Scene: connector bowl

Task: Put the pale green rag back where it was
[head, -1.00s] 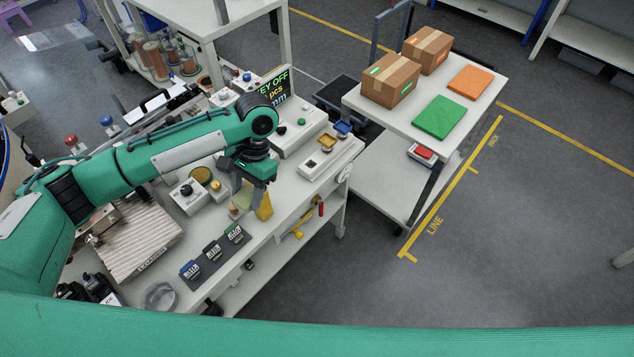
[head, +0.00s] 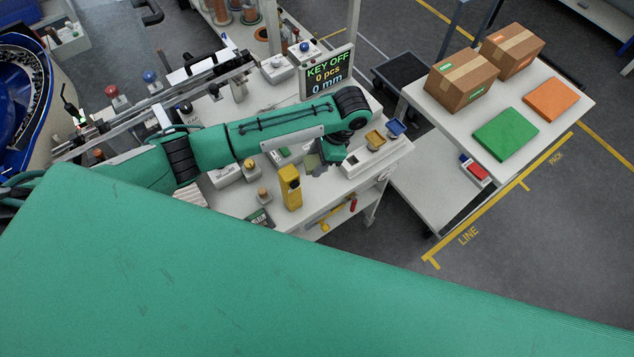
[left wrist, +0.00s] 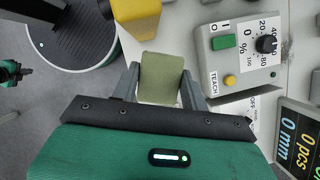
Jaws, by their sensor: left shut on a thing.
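The pale green rag (left wrist: 161,78) is held between the two fingers of my left gripper (left wrist: 160,88) in the left wrist view. In the head view, my left gripper (head: 316,162) is over the far right part of the white bench, beyond and right of a yellow upright block (head: 290,190). The rag shows there only as a small olive patch (head: 312,161), partly hidden by the gripper. The yellow block also shows at the top of the left wrist view (left wrist: 137,14).
A grey control box (left wrist: 243,50) with a green button and dial is right of the rag in the wrist view. The display (head: 326,74) stands behind. A cart with boxes (head: 460,80) is farther right.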

